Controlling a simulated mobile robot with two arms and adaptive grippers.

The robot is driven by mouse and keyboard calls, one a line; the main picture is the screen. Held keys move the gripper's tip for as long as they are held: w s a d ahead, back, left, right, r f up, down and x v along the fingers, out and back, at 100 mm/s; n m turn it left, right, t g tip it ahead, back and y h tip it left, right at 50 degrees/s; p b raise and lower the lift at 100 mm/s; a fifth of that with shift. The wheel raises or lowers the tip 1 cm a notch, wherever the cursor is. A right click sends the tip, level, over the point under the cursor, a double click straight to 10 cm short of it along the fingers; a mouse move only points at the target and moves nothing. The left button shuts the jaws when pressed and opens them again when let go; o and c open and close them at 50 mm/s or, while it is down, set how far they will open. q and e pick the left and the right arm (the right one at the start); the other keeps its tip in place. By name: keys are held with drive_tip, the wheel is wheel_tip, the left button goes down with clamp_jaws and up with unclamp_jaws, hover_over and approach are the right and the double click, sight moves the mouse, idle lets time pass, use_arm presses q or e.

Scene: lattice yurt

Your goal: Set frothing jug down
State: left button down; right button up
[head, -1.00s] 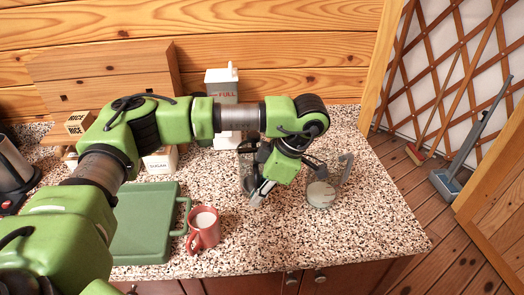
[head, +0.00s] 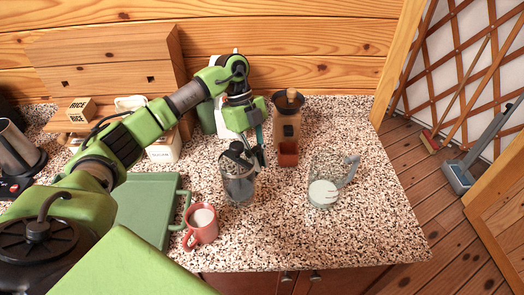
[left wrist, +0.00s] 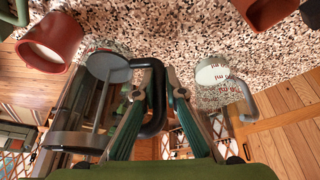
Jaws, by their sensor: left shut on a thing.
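The frothing jug (head: 238,187) is a clear glass cylinder with a dark lid and a dark handle. In the head view it looks upright over the worktop, behind the pink mug. Whether its base touches the worktop is not clear. My left gripper (head: 259,158) is shut on its handle, at the jug's right side. In the left wrist view the fingers (left wrist: 158,108) close around the dark handle, with the jug (left wrist: 92,105) to their left. My right gripper is not in view.
A pink mug (head: 201,226) and a green tray (head: 150,205) stand left. A glass measuring jug (head: 325,190) with white contents stands right. A brown grinder (head: 287,122) stands behind. The speckled worktop (head: 375,215) is free at right and along the front.

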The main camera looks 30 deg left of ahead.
use_arm(q)
drive_tip(key=shift+w+a+n, duration=0.1)
drive_tip(key=shift+w+n, duration=0.15)
drive_tip(key=shift+n, duration=0.35)
drive_tip(key=shift+s+r, duration=0.1)
drive_tip(key=shift+r, duration=0.1)
drive_tip(key=shift+f+b, duration=1.15)
drive_tip(key=shift+f, duration=1.6)
drive_tip(key=shift+f+b, duration=0.45)
drive_tip(key=shift+f, duration=0.85)
drive_tip(key=shift+f, duration=0.35)
